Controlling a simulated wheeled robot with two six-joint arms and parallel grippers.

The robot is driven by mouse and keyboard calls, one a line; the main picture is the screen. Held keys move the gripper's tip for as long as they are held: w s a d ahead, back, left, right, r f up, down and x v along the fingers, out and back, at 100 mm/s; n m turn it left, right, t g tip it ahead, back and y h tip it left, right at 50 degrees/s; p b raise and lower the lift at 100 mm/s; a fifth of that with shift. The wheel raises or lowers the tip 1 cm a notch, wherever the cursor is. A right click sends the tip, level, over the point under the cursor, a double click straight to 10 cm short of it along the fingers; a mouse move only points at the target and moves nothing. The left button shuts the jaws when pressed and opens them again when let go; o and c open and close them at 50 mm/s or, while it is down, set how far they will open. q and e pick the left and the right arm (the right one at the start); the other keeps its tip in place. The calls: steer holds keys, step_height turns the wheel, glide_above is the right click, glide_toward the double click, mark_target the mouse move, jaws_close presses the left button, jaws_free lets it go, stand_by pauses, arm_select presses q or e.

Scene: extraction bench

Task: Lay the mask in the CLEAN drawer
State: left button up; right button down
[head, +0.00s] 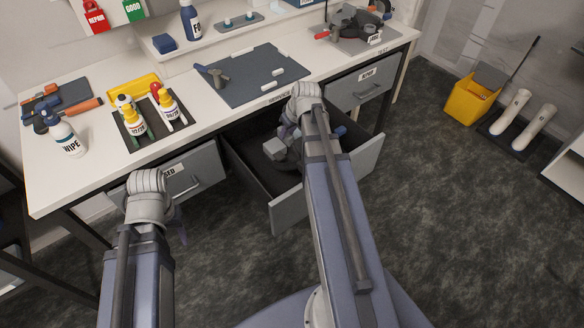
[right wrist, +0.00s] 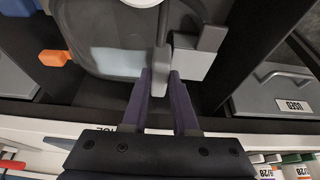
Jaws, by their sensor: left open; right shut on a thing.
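The mask shows in the right wrist view as a dark grey frame around a clear visor (right wrist: 118,62), with a blue part on one side and an orange part (right wrist: 56,57) on another. In the head view the mask (head: 274,149) is inside the open middle drawer (head: 275,207), partly hidden by my right arm. My right gripper (right wrist: 160,74) is shut on a grey piece of the mask, beside a light grey block. I cannot tell whether the mask rests on the drawer floor. The drawer's label is not visible. My left gripper (head: 178,226) is open and empty before the left drawer.
The left drawer (head: 190,178), labelled USED (right wrist: 295,104), and the right drawer (head: 358,88) are closed. The white bench top (head: 222,121) carries a dark mat (head: 240,88), several bottles and tools. A yellow bucket (head: 470,103) stands on the floor at the right.

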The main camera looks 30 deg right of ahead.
mark_target(288, 154)
steer(key=shift+f, duration=0.45)
step_height(288, 154, down, 10)
steer(key=b, duration=1)
steer(key=shift+r, duration=0.1)
steer(key=c, duration=0.7)
jaws_free()
steer(key=p+v, duration=1.1)
steer(key=v, duration=0.1)
steer(key=shift+r, duration=0.1)
